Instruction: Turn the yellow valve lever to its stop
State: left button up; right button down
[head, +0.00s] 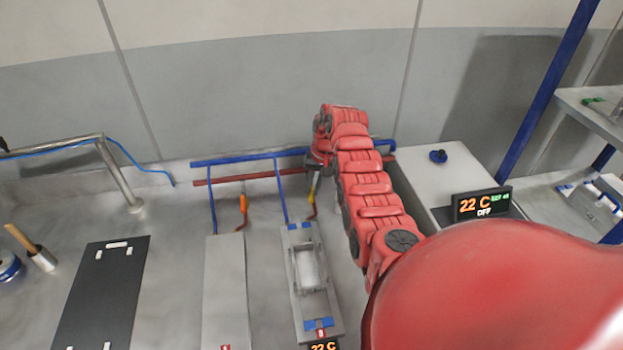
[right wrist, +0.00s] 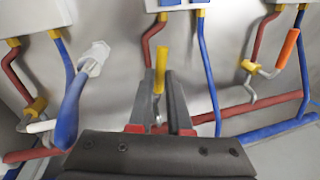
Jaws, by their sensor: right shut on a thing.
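The yellow valve lever (right wrist: 161,68) stands upright in the right wrist view, on a pipe in front of the grey wall. My right gripper (right wrist: 161,98) is shut on its lower part, with a dark finger on each side. The lever's top sticks out beyond the fingers. The base of the valve is hidden by the gripper. In the head view my red right arm reaches to the pipes at the back, and the gripper (head: 319,164) is mostly hidden by the arm. My left gripper is not in view.
An orange-handled valve (head: 243,203) sits left of the gripper in the head view. A blue pipe (head: 240,158) and a red pipe run along the back. A grey plate (head: 225,275) and a metal fixture lie in front. A display (head: 482,204) reads 22 C.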

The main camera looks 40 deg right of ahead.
jog(key=shift+s+d+n+b, duration=0.2)
jog(key=shift+d+n+b, duration=0.15)
jog(key=shift+n+b, duration=0.85)
jog(key=c, duration=0.8)
grip_release()
jog(key=shift+c, duration=0.2)
jog(key=shift+r+b, duration=0.1)
jog(key=shift+b, duration=0.2)
